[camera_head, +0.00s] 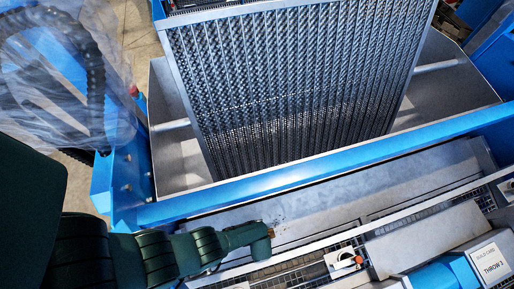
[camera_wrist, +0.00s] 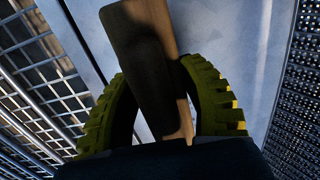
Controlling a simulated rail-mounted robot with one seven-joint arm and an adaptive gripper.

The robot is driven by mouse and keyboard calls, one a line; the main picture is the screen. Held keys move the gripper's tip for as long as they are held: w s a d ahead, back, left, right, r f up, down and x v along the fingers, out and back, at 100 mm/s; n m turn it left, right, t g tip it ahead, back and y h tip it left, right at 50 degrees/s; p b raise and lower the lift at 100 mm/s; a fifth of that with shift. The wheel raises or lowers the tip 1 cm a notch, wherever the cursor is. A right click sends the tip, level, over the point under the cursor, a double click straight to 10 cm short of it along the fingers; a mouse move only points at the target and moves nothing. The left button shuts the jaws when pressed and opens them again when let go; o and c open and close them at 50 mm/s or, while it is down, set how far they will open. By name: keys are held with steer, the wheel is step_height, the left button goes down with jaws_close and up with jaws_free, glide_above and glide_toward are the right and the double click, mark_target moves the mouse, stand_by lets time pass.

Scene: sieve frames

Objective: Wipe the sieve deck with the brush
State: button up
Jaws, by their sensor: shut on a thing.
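The sieve deck (camera_head: 290,85) is a large grey mesh panel with many parallel ribs, tilted inside a blue-edged metal housing in the head view. Perforated dark mesh also shows at the right edge of the wrist view, but I cannot tell if it is the deck. My gripper (camera_wrist: 156,74) has two curved yellow-green ribbed fingers, shut on the brush (camera_wrist: 145,45). The brush shows as a brown wooden piece between the fingers, partly in shadow. Its bristles cannot be made out. In the head view my dark green arm reaches in from the lower left, below the deck and apart from it.
A blue beam (camera_head: 310,167) runs between my arm and the deck. A grey metal ledge (camera_head: 330,193) lies below it. Clear plastic wrap (camera_head: 60,75) hangs at the upper left.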

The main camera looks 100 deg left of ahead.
steer(key=shift+b+x, duration=1)
stand_by(0.3)
